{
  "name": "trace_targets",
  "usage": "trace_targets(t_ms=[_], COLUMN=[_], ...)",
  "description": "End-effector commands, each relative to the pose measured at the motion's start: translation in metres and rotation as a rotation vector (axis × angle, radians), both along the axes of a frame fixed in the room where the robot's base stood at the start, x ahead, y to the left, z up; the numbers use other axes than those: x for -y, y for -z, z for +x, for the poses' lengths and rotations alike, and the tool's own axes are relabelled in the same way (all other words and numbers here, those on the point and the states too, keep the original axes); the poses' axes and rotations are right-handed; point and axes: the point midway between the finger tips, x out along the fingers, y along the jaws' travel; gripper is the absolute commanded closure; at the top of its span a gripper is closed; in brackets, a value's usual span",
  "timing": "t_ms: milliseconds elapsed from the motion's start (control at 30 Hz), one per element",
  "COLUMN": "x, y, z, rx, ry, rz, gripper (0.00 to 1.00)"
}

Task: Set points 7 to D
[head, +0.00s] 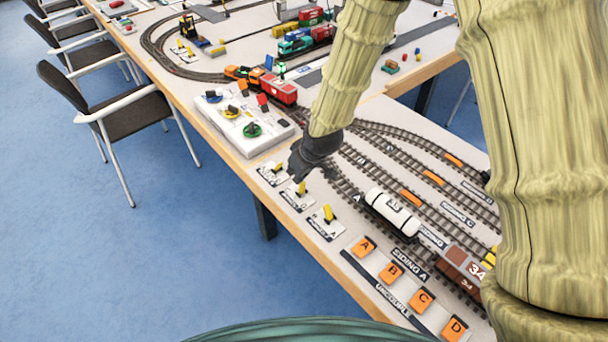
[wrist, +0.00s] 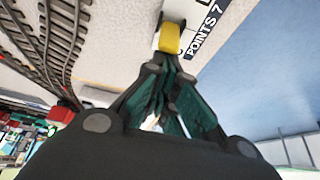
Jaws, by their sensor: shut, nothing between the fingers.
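In the wrist view a yellow lever (wrist: 170,38) stands on a white plate, beside a dark label reading POINTS 7 (wrist: 205,33). My gripper (wrist: 167,72) is shut and empty, its fingertips close to that lever; I cannot tell whether they touch it. In the head view my gripper (head: 296,177) is low over a row of three lever plates at the table's front edge. A yellow lever (head: 301,188) on the middle plate shows just beside the fingertips. Plate labels are too small to read there, and the lever's set position is unclear.
Another lever plate (head: 327,222) lies nearer, and one (head: 272,172) farther. A white control box (head: 243,119) with coloured handles stands beyond them. A white tank wagon (head: 393,213) and brown wagon (head: 460,268) stand on the tracks. Orange A–D tiles (head: 391,273) line the edge.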

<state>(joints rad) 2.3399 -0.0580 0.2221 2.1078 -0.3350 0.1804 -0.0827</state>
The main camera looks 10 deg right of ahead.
Motion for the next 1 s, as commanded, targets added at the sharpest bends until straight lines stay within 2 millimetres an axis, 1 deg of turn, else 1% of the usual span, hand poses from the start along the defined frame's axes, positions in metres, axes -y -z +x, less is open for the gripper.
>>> trace_targets(t_ms=[67,100,400,800,1000], x=[-0.008,-0.009,-0.008,-0.008,-0.008], y=[0.003,0.0,-0.002,-0.017,-0.017], z=[-0.002,-0.002,-0.002,-0.001,-0.002], rx=[0.027,0.034,0.03,0.03,0.03], ry=[-0.013,-0.016,-0.014,-0.014,-0.014], rz=[0.019,0.023,0.02,0.02,0.02], gripper=[1.0,1.0,1.0,1.0,1.0])
